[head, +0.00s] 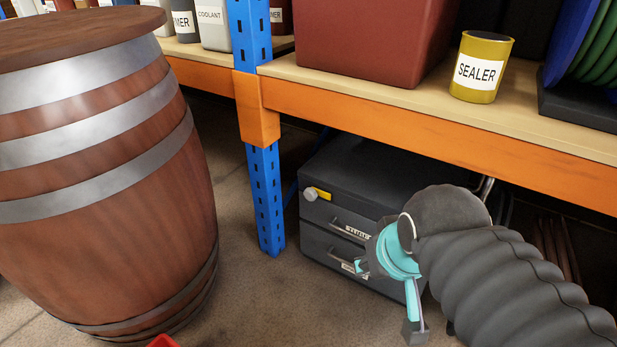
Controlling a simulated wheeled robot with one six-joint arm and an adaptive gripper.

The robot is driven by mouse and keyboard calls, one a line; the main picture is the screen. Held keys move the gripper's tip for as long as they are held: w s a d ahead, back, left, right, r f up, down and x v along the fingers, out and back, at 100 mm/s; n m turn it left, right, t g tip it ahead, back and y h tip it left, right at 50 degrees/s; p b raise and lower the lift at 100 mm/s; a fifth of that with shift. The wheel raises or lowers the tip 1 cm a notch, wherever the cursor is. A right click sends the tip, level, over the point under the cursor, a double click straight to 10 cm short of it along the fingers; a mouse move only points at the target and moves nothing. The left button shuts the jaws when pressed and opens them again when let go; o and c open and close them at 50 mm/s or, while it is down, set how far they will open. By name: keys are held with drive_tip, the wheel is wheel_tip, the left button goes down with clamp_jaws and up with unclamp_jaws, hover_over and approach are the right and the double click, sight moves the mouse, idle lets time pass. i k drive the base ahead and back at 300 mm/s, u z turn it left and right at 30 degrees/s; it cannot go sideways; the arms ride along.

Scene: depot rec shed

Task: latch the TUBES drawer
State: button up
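A dark grey drawer cabinet (355,178) stands on the floor under the shelf. Its front shows an upper drawer (322,222) and a lower drawer (318,250), each with a bar handle and a white label. A yellow latch lever (323,195) with a grey round knob (310,193) sits at the cabinet's upper left front. My teal gripper (389,296) is in front of the cabinet's right side, fingers spread and empty. It hides the right part of the drawer fronts.
A blue post (266,195) stands just left of the cabinet, and an orange beam (430,125) runs above it. A large wooden barrel (105,180) fills the left. A SEALER can (482,68) and a red bin (370,45) stand on the shelf. Floor shows between barrel and cabinet.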

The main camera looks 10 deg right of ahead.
sight(310, 194)
drive_tip(key=z, duration=0.3)
drive_tip(key=k, duration=1.05)
drive_tip(key=u, duration=1.15)
drive_tip(key=i, duration=0.5)
drive_tip(key=u, duration=0.05)
